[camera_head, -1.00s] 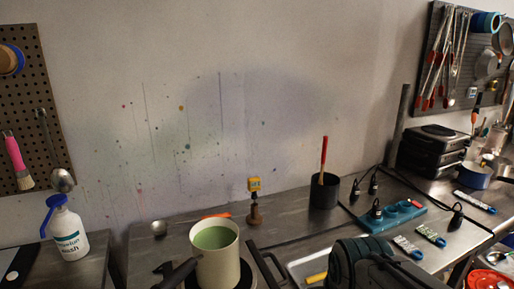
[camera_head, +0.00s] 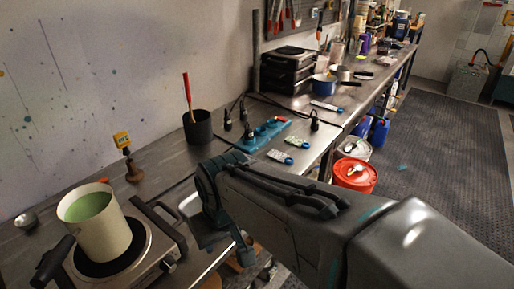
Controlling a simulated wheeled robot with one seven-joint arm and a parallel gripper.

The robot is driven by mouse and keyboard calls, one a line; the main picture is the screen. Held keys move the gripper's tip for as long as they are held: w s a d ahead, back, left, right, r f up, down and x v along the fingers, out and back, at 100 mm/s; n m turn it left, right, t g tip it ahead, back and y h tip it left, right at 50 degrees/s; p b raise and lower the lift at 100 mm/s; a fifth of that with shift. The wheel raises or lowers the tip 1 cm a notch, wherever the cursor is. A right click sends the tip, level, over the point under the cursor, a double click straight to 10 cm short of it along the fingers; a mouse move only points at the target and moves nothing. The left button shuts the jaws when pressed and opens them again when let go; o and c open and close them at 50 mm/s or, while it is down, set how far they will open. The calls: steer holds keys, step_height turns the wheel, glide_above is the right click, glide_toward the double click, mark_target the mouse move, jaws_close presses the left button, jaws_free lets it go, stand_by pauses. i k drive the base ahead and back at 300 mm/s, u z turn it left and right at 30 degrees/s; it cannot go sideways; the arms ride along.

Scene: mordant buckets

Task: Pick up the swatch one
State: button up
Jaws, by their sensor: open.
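Three small pale, patterned strips with blue ends lie flat on the steel counter (camera_head: 170,150), and they look like the swatches. One strip (camera_head: 280,157) is nearest, another (camera_head: 298,142) lies just behind it, and a third (camera_head: 325,106) lies farther back by the hot-plate stack. I cannot read which is swatch one. My gripper (camera_head: 224,243) hangs low in front of the counter edge, left of and nearer than the strips. It is open, apart from them, and partly hidden by my arm.
A cream pot of green liquid (camera_head: 98,232) stands on a hot plate (camera_head: 120,268) at left. A black cup (camera_head: 197,128) holds a red-handled tool. A teal power strip (camera_head: 262,135) with black plugs lies beside the swatches. A red bucket (camera_head: 354,176) stands on the floor, right.

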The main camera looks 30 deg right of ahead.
mark_target(278, 156)
steer(key=z, duration=1.1)
